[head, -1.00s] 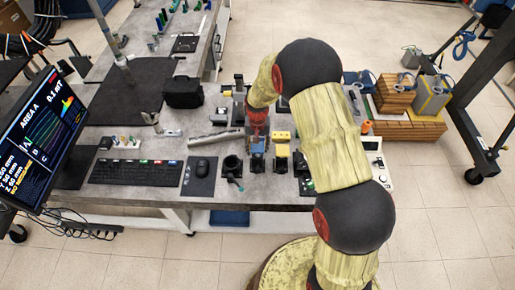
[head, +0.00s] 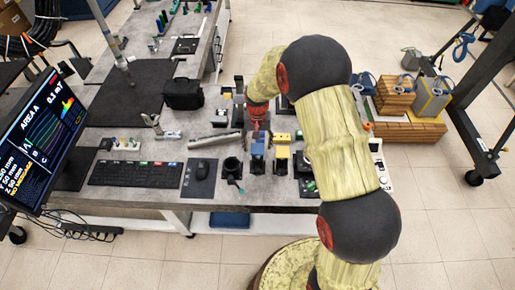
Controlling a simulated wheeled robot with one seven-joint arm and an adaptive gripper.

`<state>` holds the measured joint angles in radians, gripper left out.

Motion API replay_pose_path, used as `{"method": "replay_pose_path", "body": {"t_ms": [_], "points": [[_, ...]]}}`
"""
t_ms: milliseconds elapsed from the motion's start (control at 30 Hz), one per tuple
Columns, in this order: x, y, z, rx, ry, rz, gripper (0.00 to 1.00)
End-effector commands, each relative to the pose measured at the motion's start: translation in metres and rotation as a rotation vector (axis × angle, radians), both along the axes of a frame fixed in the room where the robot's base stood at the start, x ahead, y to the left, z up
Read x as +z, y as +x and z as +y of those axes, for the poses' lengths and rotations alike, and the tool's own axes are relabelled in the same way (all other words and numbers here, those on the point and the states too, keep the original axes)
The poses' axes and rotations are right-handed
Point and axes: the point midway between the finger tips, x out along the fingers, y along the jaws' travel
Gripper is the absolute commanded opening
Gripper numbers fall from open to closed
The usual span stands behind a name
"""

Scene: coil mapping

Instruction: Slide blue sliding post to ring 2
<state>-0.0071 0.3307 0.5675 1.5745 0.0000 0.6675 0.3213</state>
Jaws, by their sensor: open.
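The blue sliding post (head: 257,149) stands on the bench, left of a yellow post (head: 281,151). My gripper (head: 257,131) points down just behind the blue post; its fingers are small and dark here, and I cannot tell whether they touch the post. I see nothing held in it. I cannot make out which part is ring 2, as labels are too small to read and my arm covers part of the bench on the right.
A black cup (head: 232,165), a mouse (head: 202,167) and a keyboard (head: 135,174) lie to the left on the bench (head: 215,198). A grey bar (head: 213,142) lies left of my gripper. A white meter (head: 380,175) stands at the right.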

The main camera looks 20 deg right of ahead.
Motion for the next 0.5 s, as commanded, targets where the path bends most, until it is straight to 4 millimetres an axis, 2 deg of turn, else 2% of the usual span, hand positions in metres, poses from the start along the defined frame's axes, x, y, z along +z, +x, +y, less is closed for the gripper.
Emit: {"method": "replay_pose_path", "body": {"t_ms": [33, 200, 400, 500], "points": [[0.013, 0.001, 0.000, 0.000, 0.000, -0.004, 0.62], [0.046, 0.000, 0.000, 0.000, 0.000, -0.002, 0.62], [0.073, 0.000, 0.000, 0.000, 0.000, 0.000, 0.62], [0.080, 0.000, 0.000, 0.000, 0.000, 0.000, 0.62]]}}
